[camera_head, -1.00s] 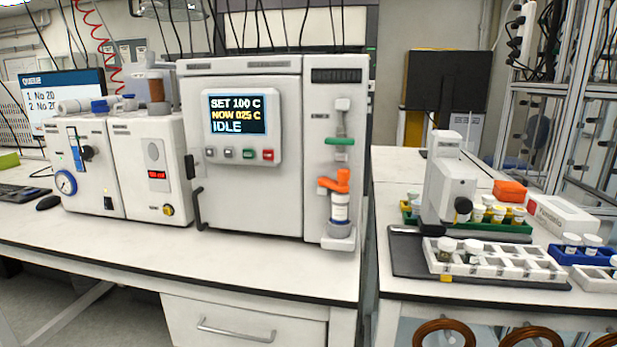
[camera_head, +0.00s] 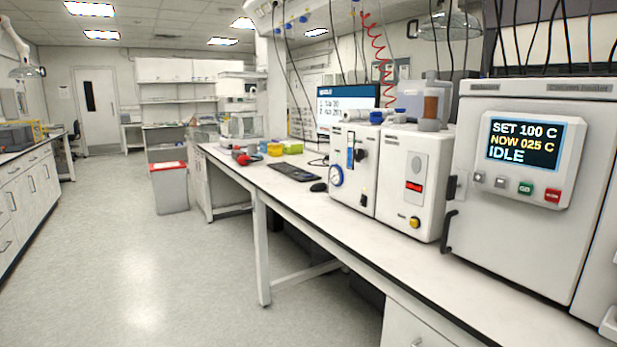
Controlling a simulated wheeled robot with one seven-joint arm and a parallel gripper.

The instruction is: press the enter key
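A dark keyboard (camera_head: 294,172) lies on the white bench, left of the instruments and in front of a monitor (camera_head: 346,105). The enter key is too small to make out. The monitor shows a blue header and two numbered lines, partly hidden by the instruments. My gripper is not in view.
A black mouse (camera_head: 318,187) lies beside the keyboard. White instruments (camera_head: 408,185) and the reactor (camera_head: 535,190), reading "SET 100 C, NOW 025 C, IDLE", stand to the right. A grey bin with a red lid (camera_head: 170,190) stands on the floor. The floor (camera_head: 150,270) at left is open.

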